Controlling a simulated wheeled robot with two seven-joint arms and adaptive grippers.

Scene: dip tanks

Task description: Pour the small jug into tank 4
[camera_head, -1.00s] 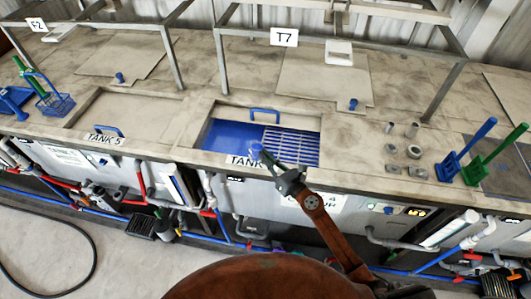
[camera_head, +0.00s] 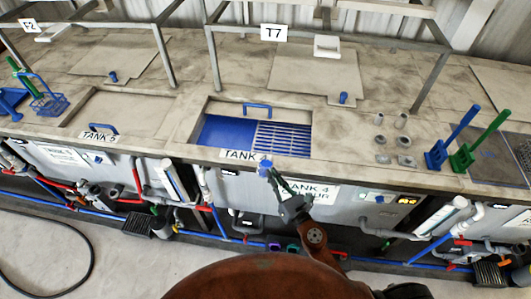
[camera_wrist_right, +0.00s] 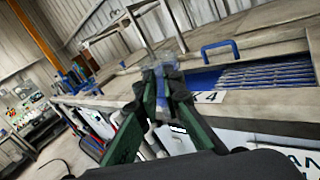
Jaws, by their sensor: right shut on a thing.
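Tank 4 is open, with a blue panel (camera_head: 228,133) on its left and a slatted grate (camera_head: 283,139) on its right; its name plate (camera_head: 238,154) is on the front rim. My right gripper (camera_head: 276,183) is in front of the tank's front face, below the rim. It is shut on the small jug (camera_head: 265,167), which looks small and blue. In the wrist view the gripper fingers (camera_wrist_right: 165,95) close around the pale, see-through jug (camera_wrist_right: 163,72), with the tank's front edge behind. Its contents and exact tilt cannot be told. My left gripper is not in view.
A blue handle (camera_head: 257,107) stands at tank 4's back edge. Covered tank 5 (camera_head: 125,112) is to the left. Metal frame posts (camera_head: 214,62) rise behind. Blue (camera_head: 452,138) and green (camera_head: 480,138) tools stand at the right. Pipes run along the front below.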

